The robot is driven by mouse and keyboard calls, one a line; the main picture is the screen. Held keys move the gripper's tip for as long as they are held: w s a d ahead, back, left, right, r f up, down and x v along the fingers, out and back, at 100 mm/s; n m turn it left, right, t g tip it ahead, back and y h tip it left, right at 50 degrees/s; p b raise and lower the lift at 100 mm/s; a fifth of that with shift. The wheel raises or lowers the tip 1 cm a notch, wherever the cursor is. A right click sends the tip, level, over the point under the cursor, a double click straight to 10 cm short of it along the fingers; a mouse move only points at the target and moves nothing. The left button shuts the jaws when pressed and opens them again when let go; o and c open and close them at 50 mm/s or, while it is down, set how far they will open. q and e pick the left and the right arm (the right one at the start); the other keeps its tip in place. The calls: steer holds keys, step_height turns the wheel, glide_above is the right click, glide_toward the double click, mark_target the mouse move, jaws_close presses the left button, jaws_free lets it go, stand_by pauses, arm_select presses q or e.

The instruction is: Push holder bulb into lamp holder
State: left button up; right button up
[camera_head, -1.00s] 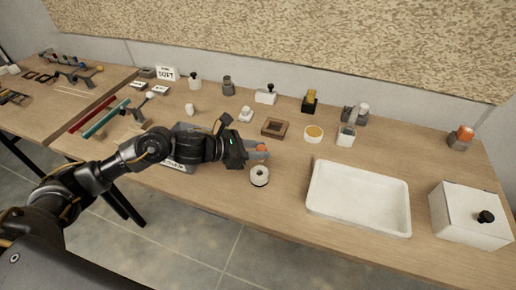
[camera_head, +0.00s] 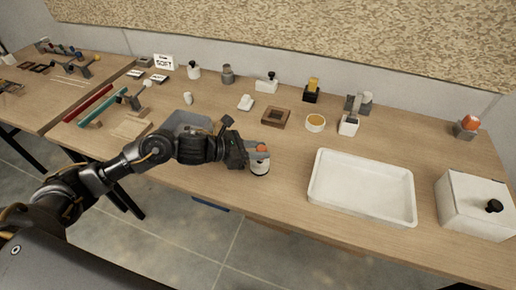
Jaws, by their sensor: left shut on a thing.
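My left gripper (camera_head: 256,154) comes in from the left and is shut on the holder bulb (camera_head: 262,148), of which a small orange-red part shows between the fingers. The lamp holder (camera_head: 260,169), a short white cylinder, stands upright on the table near the front edge. The bulb and fingers are directly above the holder in the picture, and the fingers cover its top. I cannot tell whether the bulb touches the holder or sits inside it. My right gripper is not in view.
A large white tray (camera_head: 318,205) lies to the right, with a white box with a black knob (camera_head: 478,215) beyond it. A brown square frame (camera_head: 276,117) and a round white dish (camera_head: 315,122) are behind the gripper. Another orange bulb on a grey base (camera_head: 466,126) stands far right.

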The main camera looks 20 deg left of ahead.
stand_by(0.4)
arm_select(q)
steer(key=shift+s+a+b, duration=0.15)
steer(key=shift+a+b, duration=0.05)
steer(key=shift+b, duration=0.15)
stand_by(0.9)
steer(key=shift+b, duration=0.3)
stand_by(0.7)
steer(key=shift+b, duration=0.45)
steer(key=shift+f+b, duration=0.7)
steer(key=shift+b, duration=0.2)
